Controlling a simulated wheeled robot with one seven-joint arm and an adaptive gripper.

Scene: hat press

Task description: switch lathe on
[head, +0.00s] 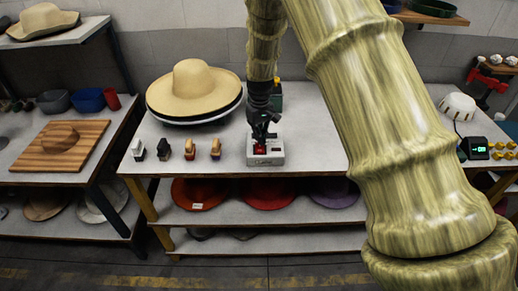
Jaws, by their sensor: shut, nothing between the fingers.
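A small light grey switch box (265,159) stands near the front edge of the middle table, with a red part (260,149) on its front. I take it to be the lathe switch, but its label is too small to read. My gripper (263,143) points down at the box, shut and empty, with its fingertips at or just above the red part. I cannot tell whether they touch it. The gripper and arm hide the back of the box. No lathe can be clearly made out.
Stacked straw hats (194,88) and several small brushes or blocks (189,149) are left of the box on the middle table (310,130). A device with a green display (479,148) stands at the right. Hats lie on the shelf (230,215) below. My arm blocks the right side.

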